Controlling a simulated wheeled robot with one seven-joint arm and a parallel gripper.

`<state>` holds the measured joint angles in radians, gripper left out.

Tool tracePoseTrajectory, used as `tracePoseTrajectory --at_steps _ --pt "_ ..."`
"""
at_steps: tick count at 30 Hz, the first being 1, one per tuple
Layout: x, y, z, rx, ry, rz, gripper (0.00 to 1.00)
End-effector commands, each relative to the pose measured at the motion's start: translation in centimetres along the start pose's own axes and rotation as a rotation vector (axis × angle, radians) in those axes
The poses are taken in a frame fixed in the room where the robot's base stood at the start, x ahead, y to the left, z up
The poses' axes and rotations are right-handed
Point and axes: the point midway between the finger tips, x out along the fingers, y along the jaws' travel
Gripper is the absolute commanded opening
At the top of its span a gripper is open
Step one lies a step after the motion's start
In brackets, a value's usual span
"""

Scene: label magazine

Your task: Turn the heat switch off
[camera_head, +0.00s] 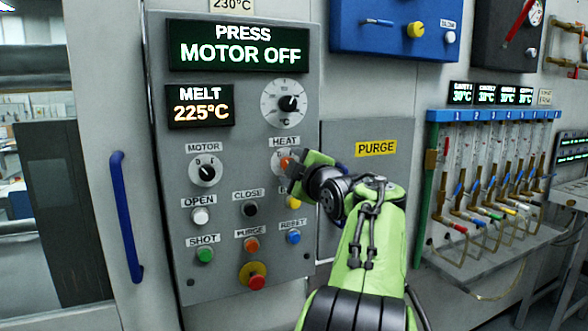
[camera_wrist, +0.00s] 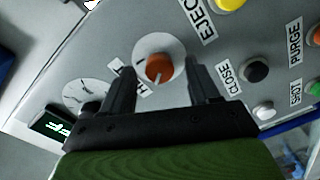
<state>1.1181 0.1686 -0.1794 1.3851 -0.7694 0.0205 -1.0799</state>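The heat switch is an orange knob (camera_head: 287,163) on a round pale dial under the HEAT label (camera_head: 284,142) of the grey control panel. In the wrist view the orange knob (camera_wrist: 160,68) shows between the two dark fingers of my gripper (camera_wrist: 160,85). The fingers are apart, one on each side of the dial, with a gap to the knob. A white pointer line shows on the knob. In the head view my gripper (camera_head: 297,172) is at the panel and covers part of the dial, so its marks cannot be read there.
The motor switch (camera_head: 205,173) is left of the heat dial. Below are push buttons, including black CLOSE (camera_head: 249,208), orange PURGE (camera_head: 251,245) and blue RESET (camera_head: 293,237). A round temperature dial (camera_head: 284,104) is above. The display (camera_head: 239,45) reads PRESS MOTOR OFF.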

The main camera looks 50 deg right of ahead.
Motion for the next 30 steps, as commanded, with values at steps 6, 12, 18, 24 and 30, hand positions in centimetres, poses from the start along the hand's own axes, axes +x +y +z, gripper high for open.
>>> tracePoseTrajectory --at_steps 6,12,18,24,30 --pt "-0.1 0.0 0.0 0.0 -0.001 0.001 0.61" --pt "-3.7 0.1 0.1 0.001 -0.003 0.004 0.61" --pt "-9.5 0.1 0.1 0.001 -0.004 0.005 0.61" --pt "-14.1 0.1 0.1 0.0 -0.002 0.003 0.61" --pt "-15.8 0.0 0.0 0.001 0.0 0.0 0.61"
